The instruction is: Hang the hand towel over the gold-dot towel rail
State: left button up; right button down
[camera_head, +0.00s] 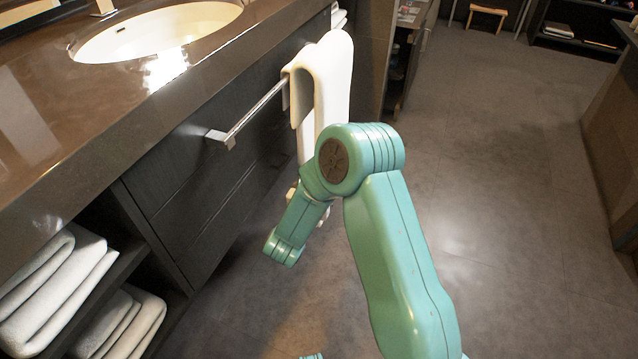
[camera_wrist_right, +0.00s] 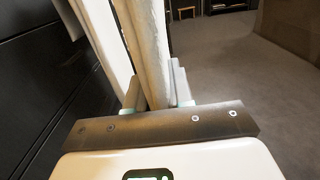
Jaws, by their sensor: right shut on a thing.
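The white hand towel (camera_head: 335,70) is draped over the far part of the metal towel rail (camera_head: 255,108) on the dark vanity front. A short flap hangs on the vanity side, and a longer part hangs on the room side. No gold dot can be made out on the rail. My left gripper is not in view.
The vanity counter (camera_head: 190,75) with a white sink (camera_head: 155,32) is above the rail. Folded towels (camera_head: 55,290) lie on open shelves at the lower left. A dark cabinet stands beyond the towel. The floor (camera_head: 510,190) at right is clear.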

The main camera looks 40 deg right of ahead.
jog(key=shift+w+a+b, duration=0.25)
jog(key=shift+w+a, duration=1.25)
jog(key=shift+w, duration=2.15)
jog(key=shift+w+a+b, duration=0.25)
jog(key=shift+w+a, duration=1.25)
jog(key=shift+w, duration=2.15)
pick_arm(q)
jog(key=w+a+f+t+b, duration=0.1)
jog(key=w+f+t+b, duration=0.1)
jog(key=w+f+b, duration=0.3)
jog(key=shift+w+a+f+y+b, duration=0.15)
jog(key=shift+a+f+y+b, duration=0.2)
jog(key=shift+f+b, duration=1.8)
pick_arm(e)
notch_tip(320, 180, down, 14)
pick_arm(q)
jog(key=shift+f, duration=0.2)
pick_arm(e)
jog(key=shift+r, duration=0.1)
